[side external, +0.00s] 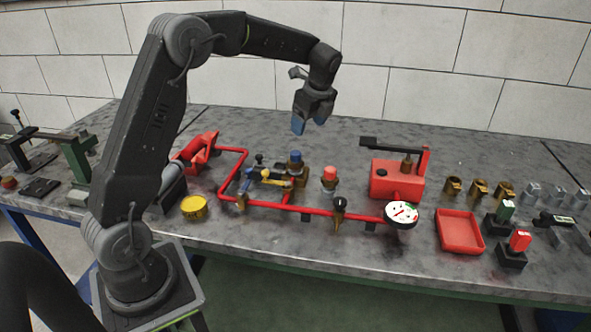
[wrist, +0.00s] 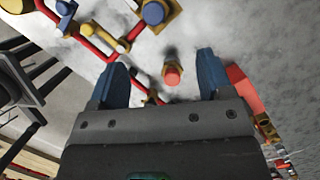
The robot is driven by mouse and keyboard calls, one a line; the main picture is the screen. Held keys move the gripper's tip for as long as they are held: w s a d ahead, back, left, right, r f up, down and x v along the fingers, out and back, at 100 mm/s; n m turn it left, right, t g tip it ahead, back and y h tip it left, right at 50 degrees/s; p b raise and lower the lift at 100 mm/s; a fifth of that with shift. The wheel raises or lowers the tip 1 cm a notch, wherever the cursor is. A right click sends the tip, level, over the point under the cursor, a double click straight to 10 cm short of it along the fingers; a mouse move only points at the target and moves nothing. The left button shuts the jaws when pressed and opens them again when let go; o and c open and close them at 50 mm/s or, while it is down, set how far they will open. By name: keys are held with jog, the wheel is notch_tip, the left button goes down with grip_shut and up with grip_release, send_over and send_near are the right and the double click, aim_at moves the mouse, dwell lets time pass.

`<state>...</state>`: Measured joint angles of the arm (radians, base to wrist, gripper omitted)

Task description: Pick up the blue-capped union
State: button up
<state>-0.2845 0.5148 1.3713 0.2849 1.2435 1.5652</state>
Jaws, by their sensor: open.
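The blue-capped union (side external: 295,160) stands upright beside the red pipework near the middle of the bench, its brass body below the blue cap. In the wrist view its blue cap (wrist: 154,13) shows at the top edge, above and between my fingers. My gripper (side external: 311,128) hangs in the air above and slightly right of the union, apart from it. In the wrist view my gripper (wrist: 160,75) has its two blue fingers spread wide with nothing held. A red-capped fitting (side external: 329,178) stands right of the union; its red cap (wrist: 172,74) shows between my fingers.
Red pipe (side external: 262,205) with a yellow-handled valve (side external: 262,177) runs beside the union. A gauge (side external: 401,214), red pump box (side external: 397,178), red tray (side external: 460,232) and yellow round part (side external: 193,208) stand around. Bare bench lies behind the union.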

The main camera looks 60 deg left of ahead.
aim_at(296, 153)
jog(key=x, duration=0.8)
jog(key=shift+a+f, duration=0.1)
jog(key=shift+f, duration=0.1)
jog(key=shift+s+a+x, duration=0.15)
jog(key=shift+x, duration=0.7)
jog(key=shift+s+a+x, duration=0.1)
jog(key=shift+s+x, duration=0.1)
jog(key=shift+x, duration=0.7)
jog(key=shift+s+a+x, duration=0.15)
jog(key=shift+x, duration=0.7)
jog(key=shift+r, duration=0.1)
jog(key=shift+c, duration=0.4)
jog(key=c, duration=1)
jog(key=shift+c, duration=0.7)
jog(key=shift+r, duration=0.1)
